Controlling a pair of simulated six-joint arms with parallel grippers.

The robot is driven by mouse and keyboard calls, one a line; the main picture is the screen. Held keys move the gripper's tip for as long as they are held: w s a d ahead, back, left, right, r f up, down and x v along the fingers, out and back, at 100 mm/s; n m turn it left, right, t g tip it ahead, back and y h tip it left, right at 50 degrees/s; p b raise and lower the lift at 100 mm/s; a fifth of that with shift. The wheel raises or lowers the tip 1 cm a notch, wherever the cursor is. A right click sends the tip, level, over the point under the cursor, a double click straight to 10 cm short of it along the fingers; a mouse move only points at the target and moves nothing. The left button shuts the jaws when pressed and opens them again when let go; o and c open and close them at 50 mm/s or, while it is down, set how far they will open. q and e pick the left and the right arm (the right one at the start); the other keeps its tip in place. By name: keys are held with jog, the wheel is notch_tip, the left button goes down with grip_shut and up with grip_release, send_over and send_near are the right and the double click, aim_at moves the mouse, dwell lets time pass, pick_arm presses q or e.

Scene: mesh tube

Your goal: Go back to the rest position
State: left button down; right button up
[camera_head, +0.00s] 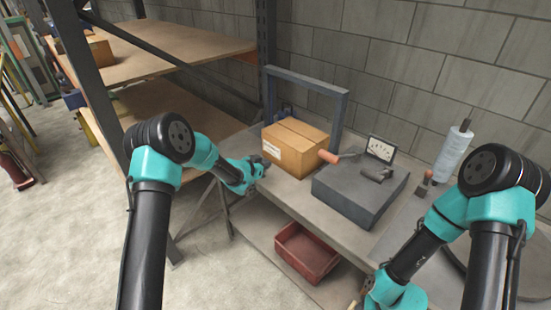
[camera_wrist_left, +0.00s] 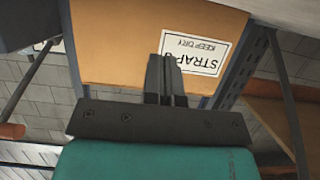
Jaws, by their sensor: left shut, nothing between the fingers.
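My left gripper (camera_head: 263,164) reaches in from the left to the near left edge of the grey bench, in front of the cardboard box (camera_head: 295,146). In the left wrist view its two fingers (camera_wrist_left: 166,75) are together with nothing between them. I cannot tell whether the fingers touch the box. My right arm comes in from the right, and its teal wrist (camera_head: 398,292) is low at the bottom edge of the head view. The right fingers cannot be made out clearly.
A dark grey block (camera_head: 350,197) with tools sits mid-bench. A pale blue wrapped tube (camera_head: 452,155) stands at the right. A red bin (camera_head: 303,250) sits on the lower shelf. A metal frame (camera_head: 342,105) rises behind the box; wooden shelving (camera_head: 165,55) stands at the left.

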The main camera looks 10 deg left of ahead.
pick_arm(q)
jog(key=shift+s+a, duration=0.25)
jog(key=shift+s, duration=0.1)
jog(key=s+a+f+n+g+y, duration=0.25)
jog(key=s+f, duration=0.55)
jog(key=s, duration=0.4)
jog(key=s+a+f+n+g+y, duration=0.1)
jog(key=s+f+n+g, duration=0.25)
jog(key=s+f, duration=0.55)
jog(key=s+n+g, duration=0.1)
jog(key=s+g, duration=0.1)
jog(key=s, duration=0.9)
jog(key=s+a+f+n+g, duration=0.1)
jog(key=s+n+g, duration=0.1)
jog(key=s, duration=1)
jog(key=shift+a+g+y, duration=0.25)
jog(key=shift+g+y, duration=0.05)
jog(key=shift+y, duration=0.15)
jog(key=shift+w+f, duration=0.1)
